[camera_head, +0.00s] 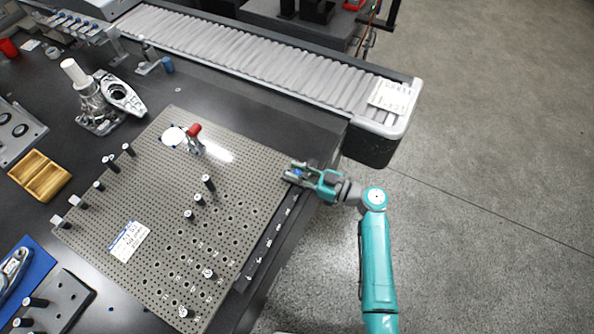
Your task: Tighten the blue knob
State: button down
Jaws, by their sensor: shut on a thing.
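The blue knob (297,174) shows as a small blue patch between the fingers of my gripper (297,173), near the right corner of the perforated grey plate (225,140). My gripper reaches in from the right, over the plate's edge, and is shut on the knob. The fingers hide most of the knob, and what it is mounted on cannot be made out.
A red-handled clamp (194,131) and several black posts (208,182) stand on the plate. A roller conveyor (270,65) runs behind the dark table. Metal castings (97,112) and a yellow tray (42,179) lie at left. Open floor (490,200) lies at right.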

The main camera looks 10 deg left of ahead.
jog(key=shift+m+t+h, duration=0.4)
jog(key=shift+m+t, duration=0.3)
jog(key=shift+t, duration=0.4)
jog(key=c, duration=0.9)
grip_release()
jog(key=shift+c, duration=0.2)
jog(key=v, duration=1.2)
